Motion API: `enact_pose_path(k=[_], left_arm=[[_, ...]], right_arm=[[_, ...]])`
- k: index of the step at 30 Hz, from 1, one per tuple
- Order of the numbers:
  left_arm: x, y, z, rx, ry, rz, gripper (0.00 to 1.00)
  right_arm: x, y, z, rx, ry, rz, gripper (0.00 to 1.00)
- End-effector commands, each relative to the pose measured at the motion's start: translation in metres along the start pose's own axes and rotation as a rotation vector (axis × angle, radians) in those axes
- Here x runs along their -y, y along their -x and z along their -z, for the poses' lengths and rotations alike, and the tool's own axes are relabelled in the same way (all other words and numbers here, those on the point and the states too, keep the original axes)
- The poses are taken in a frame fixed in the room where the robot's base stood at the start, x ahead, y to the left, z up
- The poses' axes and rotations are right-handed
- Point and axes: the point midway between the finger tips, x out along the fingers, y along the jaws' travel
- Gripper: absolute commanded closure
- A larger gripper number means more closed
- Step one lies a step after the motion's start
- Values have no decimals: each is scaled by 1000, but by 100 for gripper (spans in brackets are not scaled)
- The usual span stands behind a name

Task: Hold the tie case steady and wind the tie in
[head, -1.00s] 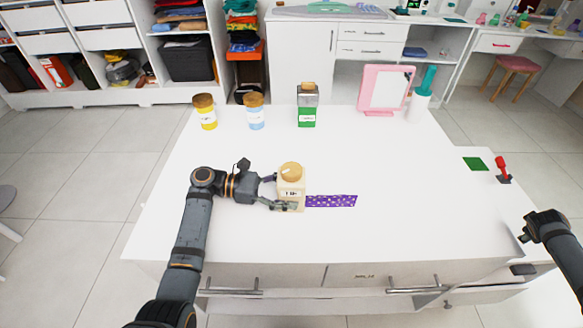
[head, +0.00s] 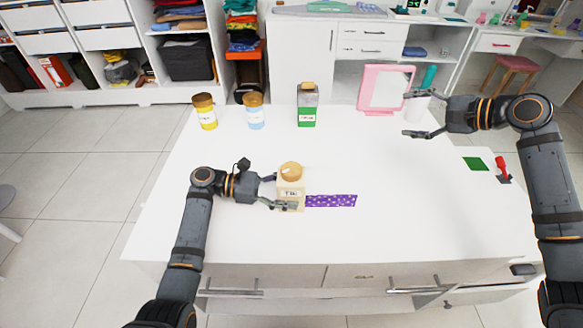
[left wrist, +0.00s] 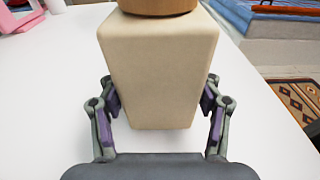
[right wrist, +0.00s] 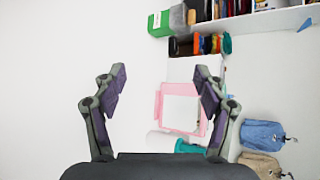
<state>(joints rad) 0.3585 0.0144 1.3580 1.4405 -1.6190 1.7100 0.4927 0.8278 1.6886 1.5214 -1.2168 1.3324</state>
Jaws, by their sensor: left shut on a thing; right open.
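The tie case (head: 291,196) is a cream box with a round wooden knob (head: 291,171) on top, standing upright on the white table. It also shows close up in the left wrist view (left wrist: 158,70). The purple dotted tie (head: 332,201) lies flat on the table, stretching right from the case. My left gripper (head: 281,192) is shut on the case, with a finger on each side. My right gripper (head: 408,114) is open and empty, above the table's right part, in front of the pink-framed mirror. In the right wrist view its spread fingers (right wrist: 162,85) have nothing between them.
Yellow (head: 205,112) and blue (head: 254,112) jars and a green-labelled container (head: 307,106) stand along the back. The pink-framed mirror (head: 386,88) is at the back right. A green patch (head: 475,163) and red-handled item (head: 503,169) lie right. Table between case and right gripper is clear.

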Motion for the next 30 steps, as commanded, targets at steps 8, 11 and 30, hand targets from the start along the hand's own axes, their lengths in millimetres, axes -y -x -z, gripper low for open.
enact_pose_path(k=[8, 11, 30], left_arm=[[0, 0, 1, -1, 2, 0, 60], [0, 0, 1, -1, 2, 0, 60], [0, 0, 1, -1, 1, 0, 60]], right_arm=[[-112, -76, -129, 564, -763, -167, 28], [-126, -79, -157, 683, -929, -219, 28], [-120, -135, -221, 748, -1015, -244, 28]])
